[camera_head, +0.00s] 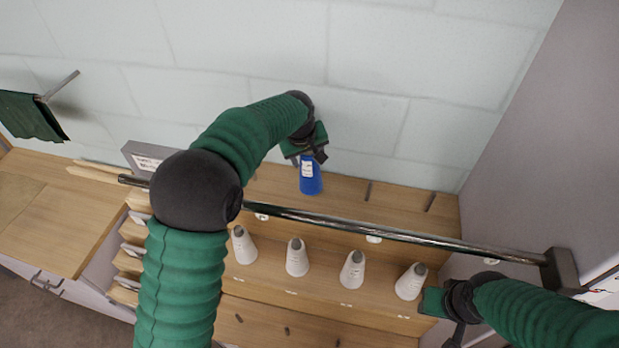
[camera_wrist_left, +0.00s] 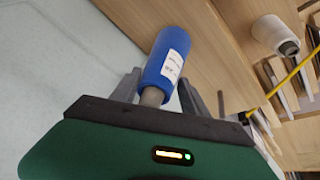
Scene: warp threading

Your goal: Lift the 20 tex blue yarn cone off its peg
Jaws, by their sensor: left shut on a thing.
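The blue yarn cone (camera_head: 312,184) with a white label is at the back of the top wooden shelf. My left gripper (camera_head: 307,160) is shut on its narrow upper end. In the left wrist view the blue cone (camera_wrist_left: 166,58) lies between the two grey fingers (camera_wrist_left: 158,92), its grey tip toward the gripper. Its peg is hidden, and I cannot tell whether the base is clear of the shelf. The label is too small to read. My right gripper (camera_head: 452,312) is at the lower right, beside the white cones; its jaw opening is unclear.
A metal rail (camera_head: 400,236) crosses in front of the top shelf, under my left arm. Several white cones (camera_head: 297,258) stand on the lower shelf (camera_head: 325,280). Bare pegs (camera_head: 368,190) rise to the right of the blue cone. A grey box (camera_head: 143,155) is at left; the wall is close behind.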

